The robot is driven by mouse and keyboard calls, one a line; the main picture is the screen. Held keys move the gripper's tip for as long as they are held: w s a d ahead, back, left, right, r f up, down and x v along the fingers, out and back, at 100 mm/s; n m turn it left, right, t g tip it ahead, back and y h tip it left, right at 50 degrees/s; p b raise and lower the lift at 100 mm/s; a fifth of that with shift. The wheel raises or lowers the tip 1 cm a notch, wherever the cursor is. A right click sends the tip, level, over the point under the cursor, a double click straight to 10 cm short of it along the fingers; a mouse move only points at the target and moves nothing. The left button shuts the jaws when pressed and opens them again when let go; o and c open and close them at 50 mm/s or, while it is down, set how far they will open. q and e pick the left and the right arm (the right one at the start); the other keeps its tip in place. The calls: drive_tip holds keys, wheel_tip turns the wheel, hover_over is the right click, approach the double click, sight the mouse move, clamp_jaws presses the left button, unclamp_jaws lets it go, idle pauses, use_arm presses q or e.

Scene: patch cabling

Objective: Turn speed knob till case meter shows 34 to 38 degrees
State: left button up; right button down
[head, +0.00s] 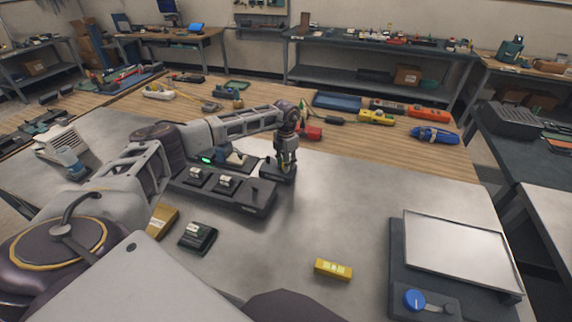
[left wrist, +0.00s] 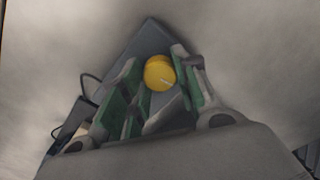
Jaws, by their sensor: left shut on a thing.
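My left gripper (head: 288,165) points down over a small dark box (head: 270,175) near the middle of the bench. In the left wrist view, a round yellow knob (left wrist: 160,73) sits on the grey box top (left wrist: 150,40), between the green-padded fingers of my left gripper (left wrist: 157,62). The gripper is shut on the knob. In the head view the fingers hide the knob. A small green-lit display (head: 207,160) shows behind the dark panel; its reading is too small to tell. My right gripper is not in view.
A long dark panel (head: 222,191) with two switch-like parts lies left of the gripper. A black block (head: 198,237), a yellow level (head: 333,269) and a plate device (head: 462,247) with a blue knob (head: 414,299) lie nearer. The metal bench middle is clear.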

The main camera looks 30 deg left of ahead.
use_arm(q)
drive_tip(key=shift+m, duration=1.2)
drive_tip(key=shift+m+b, duration=0.35)
drive_tip(key=shift+m, duration=0.15)
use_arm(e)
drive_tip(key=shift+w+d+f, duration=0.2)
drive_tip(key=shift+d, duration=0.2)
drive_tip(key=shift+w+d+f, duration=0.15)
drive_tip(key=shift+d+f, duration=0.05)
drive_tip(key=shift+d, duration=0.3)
